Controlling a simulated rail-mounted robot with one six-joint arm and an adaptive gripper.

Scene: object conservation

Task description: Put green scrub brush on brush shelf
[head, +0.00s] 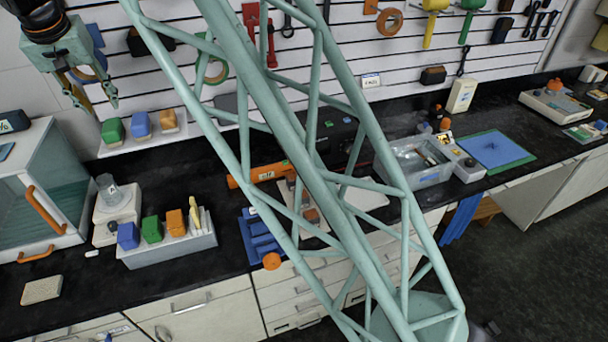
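My gripper (97,102) is at the upper left, pointing down with its fingers spread. I see nothing between them. It is in front of the slatted wall, above the left end of a white ledge (150,142). On this ledge stand a green block-like piece (113,131), a blue one and an orange one. A grey-white holder (170,252) on the counter below bears a blue, a green (152,229) and an orange piece. A green-handled tool (468,22) hangs at the upper right. I cannot tell for sure which green thing is the scrub brush, or which ledge is the brush shelf.
A glass-sided cabinet (42,190) with orange handles stands at the left. A scale-like device (116,212) stands beside the holder. My arm's lattice link crosses the middle and hides part of the counter. A grey bin (425,177) and blue mat (492,149) lie right.

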